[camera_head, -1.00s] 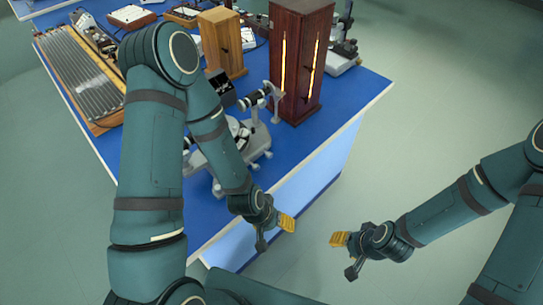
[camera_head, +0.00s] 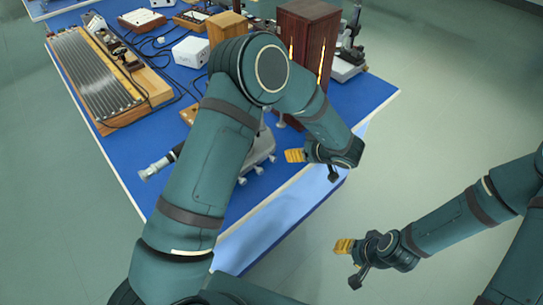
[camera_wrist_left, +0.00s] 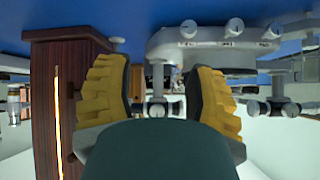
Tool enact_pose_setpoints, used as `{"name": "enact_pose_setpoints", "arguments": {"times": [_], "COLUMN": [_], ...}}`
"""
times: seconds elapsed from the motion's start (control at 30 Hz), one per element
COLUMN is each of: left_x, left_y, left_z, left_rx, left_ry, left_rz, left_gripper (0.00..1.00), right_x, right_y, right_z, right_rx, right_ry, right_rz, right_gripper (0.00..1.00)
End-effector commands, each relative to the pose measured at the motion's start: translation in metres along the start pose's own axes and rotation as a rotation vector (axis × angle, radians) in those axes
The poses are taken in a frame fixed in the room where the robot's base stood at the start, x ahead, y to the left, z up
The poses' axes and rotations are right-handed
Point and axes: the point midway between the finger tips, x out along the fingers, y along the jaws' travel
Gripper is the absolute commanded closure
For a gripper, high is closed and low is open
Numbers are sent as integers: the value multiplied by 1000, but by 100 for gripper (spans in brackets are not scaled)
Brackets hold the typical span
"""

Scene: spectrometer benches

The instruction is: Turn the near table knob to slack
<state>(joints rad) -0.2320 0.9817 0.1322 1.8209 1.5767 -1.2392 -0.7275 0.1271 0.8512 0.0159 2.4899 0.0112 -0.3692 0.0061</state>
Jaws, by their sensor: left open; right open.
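The grey spectrometer (camera_head: 261,150) stands near the front edge of the blue bench, largely hidden behind my left arm in the head view. In the left wrist view, which is upside down, its grey body (camera_wrist_left: 210,50) carries small round knobs (camera_wrist_left: 188,28) with labels too small to read. I cannot tell which is the near table knob. My left gripper (camera_head: 300,157) is open beside the spectrometer at the bench edge. In the wrist view its yellow fingers (camera_wrist_left: 160,88) are apart, with metal spectrometer parts visible beyond the gap. My right gripper (camera_head: 346,250) is open over the floor, away from the bench.
A tall dark-red wooden lamp housing (camera_head: 306,35) with glowing slits stands behind my left gripper. A white box (camera_head: 190,51), a ribbed wooden-framed apparatus (camera_head: 95,80) and cables occupy the left of the bench (camera_head: 125,150). The floor at right is clear.

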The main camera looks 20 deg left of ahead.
Motion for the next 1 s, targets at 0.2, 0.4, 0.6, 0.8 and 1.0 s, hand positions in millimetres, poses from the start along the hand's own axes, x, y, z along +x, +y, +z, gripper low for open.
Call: {"name": "enact_pose_setpoints", "arguments": {"times": [0.2,0.4,0.6,0.8,1.0], "left_x": [-33,-32,0,39,72], "left_y": [-4,-8,-15,-23,-30], "left_z": [6,8,12,15,17], "left_rx": [-7,-4,-4,-5,-5], "left_ry": [-57,-74,-74,-74,-74], "left_rz": [-177,-214,-214,-213,-212], "left_gripper": [46,46,46,46,46], "right_x": [0,1,6,12,16], "right_y": [0,1,3,5,6], "right_z": [0,0,3,6,8], "right_rx": [1,0,-1,-3,-4], "right_ry": [0,-1,-5,-11,-16], "right_rz": [0,0,0,-1,-1], "right_gripper": [53,53,53,53,53]}}
